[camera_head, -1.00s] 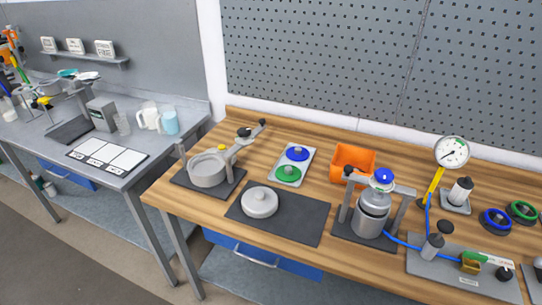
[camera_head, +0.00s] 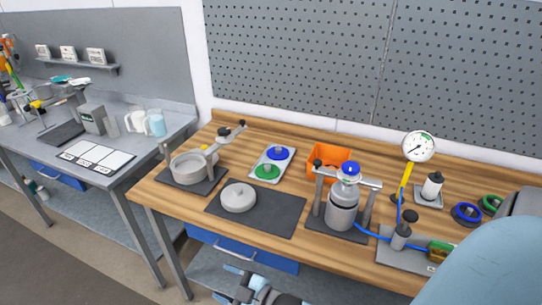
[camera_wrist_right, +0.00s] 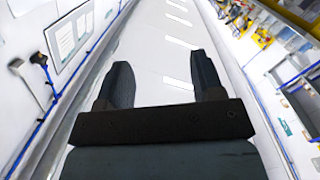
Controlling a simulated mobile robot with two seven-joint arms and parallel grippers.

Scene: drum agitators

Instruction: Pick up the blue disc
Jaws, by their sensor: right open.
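The blue disc (camera_head: 278,152), with a small knob on top, lies at the far end of a light tray (camera_head: 289,166) on the wooden bench. A green disc (camera_head: 267,171) lies in front of it on the same tray. My right gripper (camera_head: 227,283) shows small at the bottom edge, low in front of the bench and well apart from the disc. In the right wrist view its two dark fingers (camera_wrist_right: 160,85) are spread with nothing between them, over pale floor. My left gripper is not in view.
A grey round lid (camera_head: 238,197) rests on a dark mat (camera_head: 283,215) in front of the tray. A pan-like fixture (camera_head: 188,168) stands left, an orange bin (camera_head: 329,153) right. A metal vessel in a frame (camera_head: 342,209) and a gauge (camera_head: 418,146) stand further right.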

